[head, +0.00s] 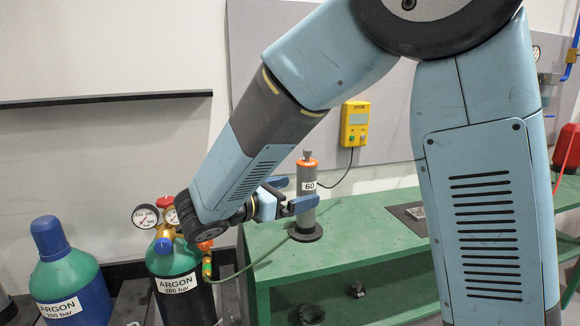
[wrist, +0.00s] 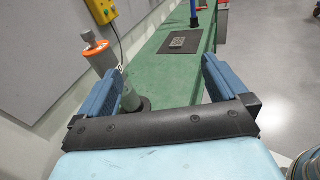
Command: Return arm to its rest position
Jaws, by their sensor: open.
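My gripper (head: 303,191) is open, with its two blue fingers apart, beside the grey cylinder (head: 308,219) at the end of the green bench. The cylinder is upright, with an orange ring at its top, a "60" label and a dark round base. One finger overlaps it in the head view; I cannot tell if they touch. In the wrist view my gripper (wrist: 162,66) has nothing between its fingers but bench and a bit of the cylinder's foot. The cylinder's top (wrist: 99,56) shows there behind the left finger, which hides its middle.
Two argon bottles stand at left, one green with gauges (head: 183,291) and one blue-green (head: 68,275). A yellow box (head: 355,124) hangs on the wall panel with a cable. The green bench (head: 360,232) bears a dark plate (wrist: 180,43). Open floor (wrist: 280,75) lies right of the bench.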

